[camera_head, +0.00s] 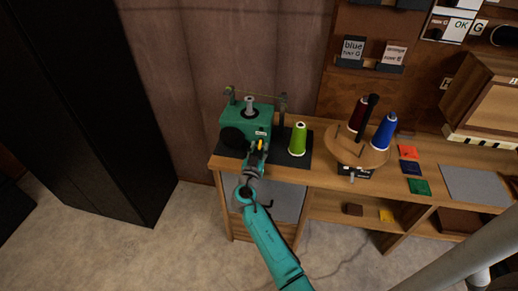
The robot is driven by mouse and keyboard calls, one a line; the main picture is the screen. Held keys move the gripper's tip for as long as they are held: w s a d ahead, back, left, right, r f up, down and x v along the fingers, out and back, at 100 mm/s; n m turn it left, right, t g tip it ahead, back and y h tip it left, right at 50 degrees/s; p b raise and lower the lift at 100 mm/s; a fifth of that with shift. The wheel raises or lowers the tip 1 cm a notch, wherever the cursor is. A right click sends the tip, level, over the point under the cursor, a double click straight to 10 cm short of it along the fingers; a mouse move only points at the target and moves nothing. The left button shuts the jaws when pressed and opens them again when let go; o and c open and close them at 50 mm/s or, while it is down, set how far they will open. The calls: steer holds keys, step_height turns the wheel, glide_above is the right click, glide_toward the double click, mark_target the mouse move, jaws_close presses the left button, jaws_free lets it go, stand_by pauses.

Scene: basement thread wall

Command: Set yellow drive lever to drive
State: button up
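A teal machine (243,117) with a grey spindle on top stands at the left end of the wooden bench. A round black part sits on its front left. A small yellow lever (260,146) shows at its front right, just below a small pale label. My gripper (258,151) is at the front of the machine, right at the lever in the picture. The gripper's fingers are small and dark here, so I cannot tell whether they touch the lever or are open or shut. The lever's lower part and its position markings are not readable.
A green thread cone (298,139) stands close right of the machine on a dark mat (295,160). A round wooden stand (345,152) holds red and blue cones further right. Coloured tiles (412,168) lie beyond it. A black cabinet (90,110) stands left; open floor lies in front.

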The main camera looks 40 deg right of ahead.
mark_target(260, 142)
steer(key=shift+d, duration=0.1)
jaws_close()
steer(key=shift+r, duration=0.15)
steer(key=g+y, duration=0.1)
steer(key=r+g+y, duration=0.1)
steer(key=y, duration=0.1)
steer(key=shift+r+g, duration=0.3)
steer(key=g+y, duration=0.1)
steer(key=r+g+y, duration=0.1)
steer(key=y, duration=0.1)
steer(key=shift+w+d, duration=0.1)
steer(key=shift+w, duration=0.05)
steer(key=shift+d+r+g+y, duration=0.1)
steer(key=shift+r+g+y, duration=0.15)
steer(key=shift+g+y, duration=0.55)
